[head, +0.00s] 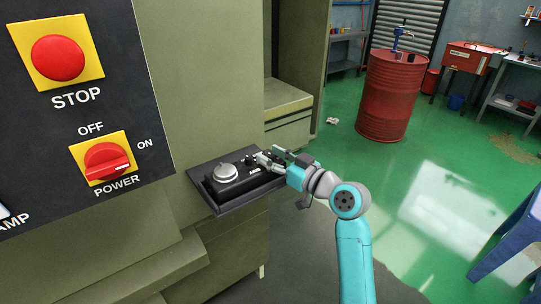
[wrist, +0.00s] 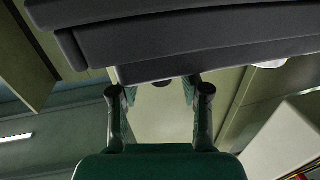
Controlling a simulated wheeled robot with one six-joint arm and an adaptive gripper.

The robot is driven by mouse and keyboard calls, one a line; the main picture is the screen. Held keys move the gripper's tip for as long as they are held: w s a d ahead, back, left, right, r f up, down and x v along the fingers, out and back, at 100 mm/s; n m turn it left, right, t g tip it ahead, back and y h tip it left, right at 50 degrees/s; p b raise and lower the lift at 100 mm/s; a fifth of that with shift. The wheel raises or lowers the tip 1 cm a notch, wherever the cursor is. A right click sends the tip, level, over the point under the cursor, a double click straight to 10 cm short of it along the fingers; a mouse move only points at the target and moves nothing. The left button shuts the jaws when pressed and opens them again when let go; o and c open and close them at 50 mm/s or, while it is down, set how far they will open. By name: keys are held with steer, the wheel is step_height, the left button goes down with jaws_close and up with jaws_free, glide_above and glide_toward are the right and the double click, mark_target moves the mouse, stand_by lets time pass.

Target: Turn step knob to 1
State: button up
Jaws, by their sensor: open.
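A black control box (head: 212,190) lies on a dark tray (head: 231,208) fixed to the olive machine. It carries a large silver dial (head: 226,173). Small dark controls with light markings sit at its right end, partly covered by my gripper; I cannot tell which is the step knob or read its setting. My gripper (head: 268,160) is at the box's right end, its fingers pointing left. In the wrist view my gripper (wrist: 160,92) has its two fingers apart, with a dark grey body (wrist: 180,40) ahead and above. Contact cannot be told.
The machine's dark panel at left has a red STOP button (head: 57,58) and a red POWER switch (head: 107,161). A red barrel (head: 388,95) stands behind on the green floor. A blue stool (head: 510,240) is at the right edge. The floor between is largely clear.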

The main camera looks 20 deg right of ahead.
steer(key=shift+w+a, duration=0.2)
steer(key=shift+w, duration=0.1)
jaws_close()
steer(key=shift+a+m+h, duration=0.1)
steer(key=shift+m+h, duration=0.3)
steer(key=shift+h, duration=0.1)
steer(key=m+t+h, duration=0.1)
steer(key=m+h, duration=0.1)
steer(key=h, duration=0.1)
steer(key=m+t+h, duration=0.1)
steer(key=m+h, duration=0.1)
steer(key=h, duration=0.1)
steer(key=shift+m+h, duration=1.8)
steer(key=shift+h, duration=1)
steer(key=shift+m+h, duration=0.3)
steer(key=shift+h, duration=0.3)
